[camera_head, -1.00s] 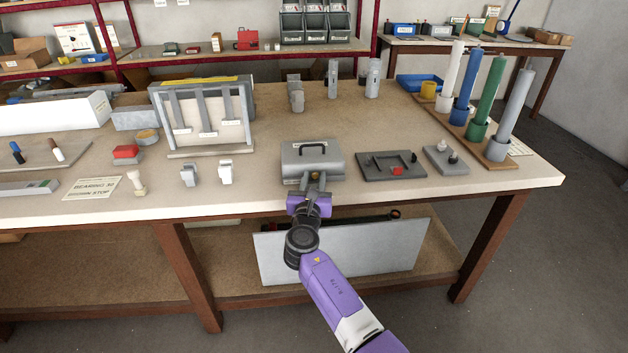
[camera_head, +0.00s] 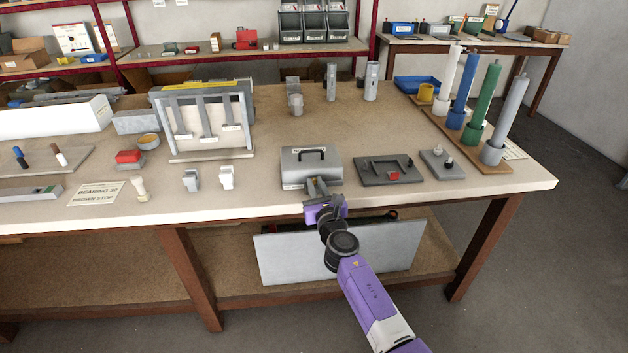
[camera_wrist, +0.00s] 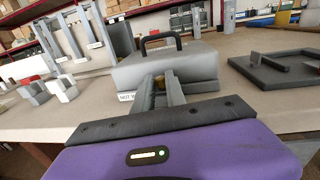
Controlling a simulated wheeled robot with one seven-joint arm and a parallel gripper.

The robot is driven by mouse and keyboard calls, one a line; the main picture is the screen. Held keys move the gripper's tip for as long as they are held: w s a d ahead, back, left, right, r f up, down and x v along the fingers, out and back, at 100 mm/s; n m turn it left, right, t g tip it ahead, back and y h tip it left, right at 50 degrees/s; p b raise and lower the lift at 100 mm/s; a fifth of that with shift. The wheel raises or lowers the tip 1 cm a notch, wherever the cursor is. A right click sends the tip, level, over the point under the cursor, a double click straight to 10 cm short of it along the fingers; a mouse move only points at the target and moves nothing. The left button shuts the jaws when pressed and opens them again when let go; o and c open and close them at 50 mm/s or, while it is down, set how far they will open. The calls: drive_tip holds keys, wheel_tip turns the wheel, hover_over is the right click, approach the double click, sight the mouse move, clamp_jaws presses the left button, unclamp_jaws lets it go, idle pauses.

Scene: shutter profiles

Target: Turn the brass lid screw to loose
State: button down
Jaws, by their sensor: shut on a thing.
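The grey metal box (camera_head: 311,165) with a black carry handle (camera_head: 312,151) on its lid stands near the front edge of the bench. It fills the middle of the wrist view (camera_wrist: 190,68). My gripper (camera_head: 317,186) reaches the front of the box from the bench edge and appears tilted. In the wrist view its two fingers (camera_wrist: 160,84) are close together at the box front, shut on the brass lid screw (camera_wrist: 159,80). Only a small brassy bit of the screw shows between the fingertips; the rest is hidden. A white label (camera_wrist: 126,97), partly covered, is left of the fingers.
A dark tray with a red block (camera_head: 393,176) and a small grey block with pegs (camera_head: 442,163) lie to the right. Two small light brackets (camera_head: 227,177) stand to the left. The bench's front edge (camera_head: 250,212) runs just below my gripper.

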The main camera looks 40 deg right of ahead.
drive_tip(key=n+t+y, duration=0.1)
drive_tip(key=y, duration=0.1)
drive_tip(key=d+n+t+y, duration=0.1)
drive_tip(key=n+y, duration=0.1)
drive_tip(key=y, duration=0.1)
drive_tip(key=shift+s+d+n, duration=0.15)
drive_tip(key=shift+n, duration=0.15)
drive_tip(key=n+y+b, duration=0.1)
drive_tip(key=n+y, duration=0.1)
drive_tip(key=y, duration=0.1)
drive_tip(key=shift+d+b, duration=0.15)
drive_tip(key=shift+b, duration=0.15)
drive_tip(key=shift+n+y+b, duration=0.7)
drive_tip(key=shift+y+b, duration=0.1)
drive_tip(key=shift+y, duration=0.5)
drive_tip(key=shift+r, duration=0.15)
drive_tip(key=c, duration=1.4)
unclamp_jaws()
